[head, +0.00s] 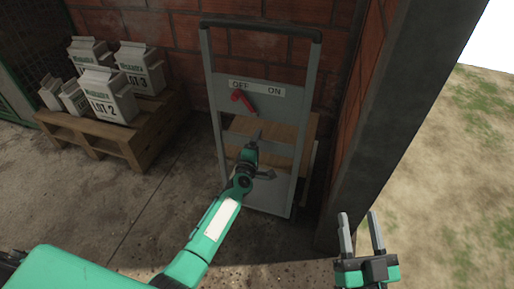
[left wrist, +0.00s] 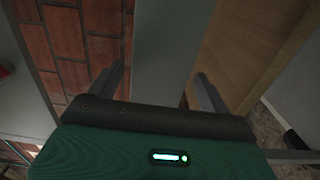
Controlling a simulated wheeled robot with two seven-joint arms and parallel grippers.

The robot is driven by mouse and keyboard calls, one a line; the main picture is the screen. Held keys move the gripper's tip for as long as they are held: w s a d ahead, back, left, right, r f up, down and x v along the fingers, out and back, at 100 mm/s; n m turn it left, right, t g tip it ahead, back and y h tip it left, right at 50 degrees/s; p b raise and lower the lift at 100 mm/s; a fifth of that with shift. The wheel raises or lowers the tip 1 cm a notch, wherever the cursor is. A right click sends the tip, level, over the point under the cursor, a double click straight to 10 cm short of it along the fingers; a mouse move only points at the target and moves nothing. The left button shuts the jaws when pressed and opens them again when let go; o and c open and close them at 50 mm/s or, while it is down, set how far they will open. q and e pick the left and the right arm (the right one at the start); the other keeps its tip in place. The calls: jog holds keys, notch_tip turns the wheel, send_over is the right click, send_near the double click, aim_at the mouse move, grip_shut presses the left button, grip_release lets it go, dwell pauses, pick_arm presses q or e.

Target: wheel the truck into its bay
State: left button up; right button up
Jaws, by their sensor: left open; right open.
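The truck (head: 213,90) is a tall grey hand truck with a black top handle, standing upright against the brick wall. A panel marked OFF and ON with a red lever (head: 242,99) shows between its rails; I cannot tell whether it is fixed to the truck. My left gripper (head: 265,155) is open in front of the truck's lower half and hides part of it. In the left wrist view its open fingers (left wrist: 158,80) have a grey surface between and beyond them. My right gripper (head: 358,218) is open and empty, near the pillar's foot. I cannot tell which spot is the bay.
A wooden pallet (head: 135,150) with several white-grey cartons (head: 105,97) stands at left. A dark pillar (head: 383,120) rises right of the truck, with bare ground (head: 460,190) beyond. A brown wooden board or box (head: 312,130) shows behind the truck.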

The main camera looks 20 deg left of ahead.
pick_arm(q)
jog(key=shift+w, duration=0.55)
jog(key=c, duration=1.6)
jog(key=shift+s+f, duration=0.1)
grip_shut()
pick_arm(e)
jog(key=shift+d+r+t, duration=0.25)
jog(key=shift+r+t, duration=0.35)
jog(key=shift+r, duration=0.2)
